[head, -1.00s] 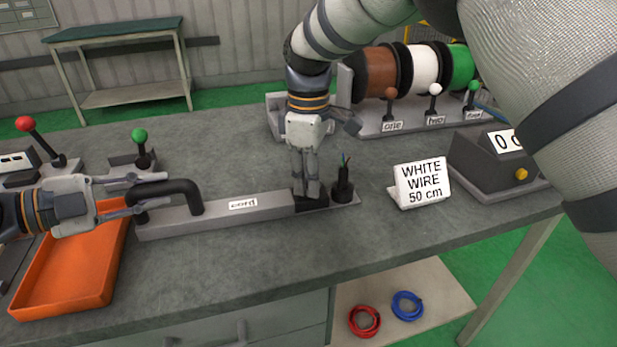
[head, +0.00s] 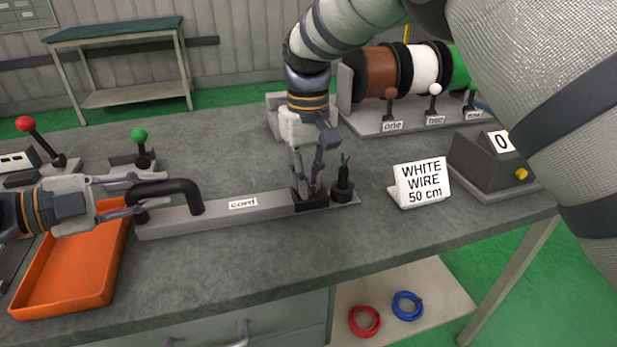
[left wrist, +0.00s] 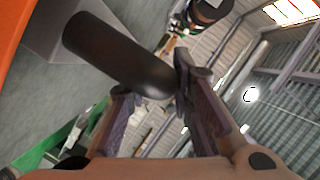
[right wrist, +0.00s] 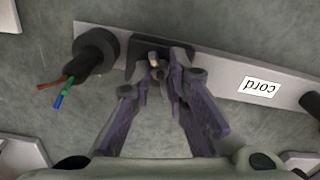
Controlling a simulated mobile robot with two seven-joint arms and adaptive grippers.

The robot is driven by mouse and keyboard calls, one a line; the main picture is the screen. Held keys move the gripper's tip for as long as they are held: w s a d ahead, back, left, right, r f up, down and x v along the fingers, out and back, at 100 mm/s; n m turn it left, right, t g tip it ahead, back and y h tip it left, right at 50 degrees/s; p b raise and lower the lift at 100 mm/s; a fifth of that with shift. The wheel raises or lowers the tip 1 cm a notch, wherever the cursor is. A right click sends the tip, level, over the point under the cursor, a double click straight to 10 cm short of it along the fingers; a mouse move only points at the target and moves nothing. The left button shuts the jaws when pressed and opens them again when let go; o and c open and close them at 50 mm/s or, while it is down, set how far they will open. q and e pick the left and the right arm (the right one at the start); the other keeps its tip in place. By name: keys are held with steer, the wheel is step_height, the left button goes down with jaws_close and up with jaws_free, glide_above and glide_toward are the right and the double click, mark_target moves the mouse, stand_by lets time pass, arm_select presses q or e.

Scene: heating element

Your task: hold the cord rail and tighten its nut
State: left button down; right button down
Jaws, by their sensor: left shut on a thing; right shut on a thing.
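The cord rail (head: 222,214) is a long grey bar labelled "cord" on the bench. A black bent handle (head: 178,187) rises from its left end. My left gripper (head: 136,196) is shut on this handle, which also shows between its fingers in the left wrist view (left wrist: 118,55). My right gripper (head: 309,190) points down at the rail's right end. In the right wrist view its fingertips (right wrist: 160,68) are shut on the small brass-coloured nut (right wrist: 154,60) at a dark block. The fingers hide most of the nut.
A black cord end (head: 343,190) with coloured wires stands right of my right gripper. A "WHITE WIRE 50 cm" sign (head: 422,182) stands further right. An orange tray (head: 70,275) lies below my left gripper. Wire spools (head: 405,72) stand behind. The front middle bench is clear.

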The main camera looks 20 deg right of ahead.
steer(key=m, duration=0.6)
steer(key=shift+a, duration=0.15)
steer(key=shift+m, duration=0.3)
stand_by(0.4)
steer(key=c, duration=1.6)
jaws_free()
steer(key=shift+o, duration=0.2)
step_height(320, 180, up, 12)
arm_select(q)
steer(key=c, duration=1.3)
jaws_free()
steer(key=shift+c, duration=0.2)
